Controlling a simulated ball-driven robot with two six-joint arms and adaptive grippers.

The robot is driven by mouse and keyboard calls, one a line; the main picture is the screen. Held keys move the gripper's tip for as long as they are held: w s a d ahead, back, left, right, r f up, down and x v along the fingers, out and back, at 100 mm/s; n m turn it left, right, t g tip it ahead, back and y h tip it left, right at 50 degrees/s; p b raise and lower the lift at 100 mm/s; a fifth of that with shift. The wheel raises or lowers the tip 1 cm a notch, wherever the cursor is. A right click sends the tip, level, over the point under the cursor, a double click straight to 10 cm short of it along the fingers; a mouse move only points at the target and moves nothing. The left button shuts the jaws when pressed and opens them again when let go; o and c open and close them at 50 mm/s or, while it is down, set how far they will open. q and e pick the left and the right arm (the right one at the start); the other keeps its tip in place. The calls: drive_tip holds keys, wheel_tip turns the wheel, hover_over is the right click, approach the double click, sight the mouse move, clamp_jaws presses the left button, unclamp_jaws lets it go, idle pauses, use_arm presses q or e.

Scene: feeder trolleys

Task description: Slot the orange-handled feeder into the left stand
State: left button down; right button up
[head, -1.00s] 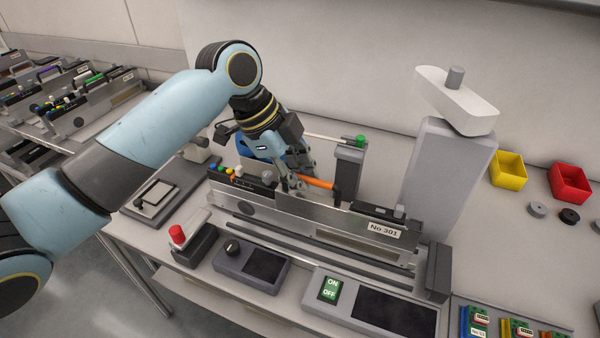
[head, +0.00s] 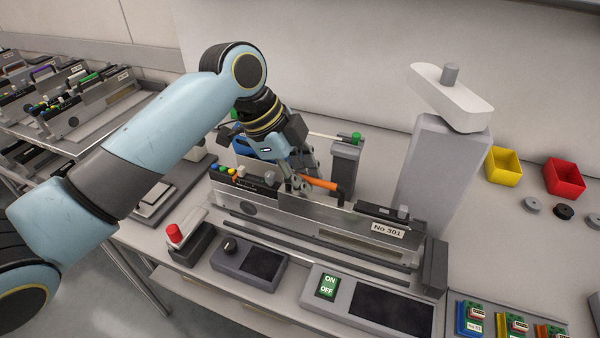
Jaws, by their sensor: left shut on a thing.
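The orange-handled feeder (head: 290,220) is a long grey metal plate labelled No 301. It stands upright over the stand (head: 330,260) on the bench, lengthwise along its rails. Its orange handle (head: 320,184) is on top near the middle. My left gripper (head: 298,188) comes down from above and is shut at the left end of the orange handle. The fingertips are partly hidden behind the feeder's top edge. I cannot tell whether the feeder's lower edge is fully seated in the stand. My right gripper is not in view.
A grey column with a white arm (head: 440,170) stands behind right. Yellow (head: 503,166) and red (head: 565,178) bins sit at the far right. A red-button box (head: 178,238) and an ON/OFF panel (head: 365,300) are in front. Trolleys with other feeders (head: 90,95) stand at the left.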

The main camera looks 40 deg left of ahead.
use_arm(q)
drive_tip(key=shift+w+d, duration=0.2)
drive_tip(key=shift+d, duration=0.6)
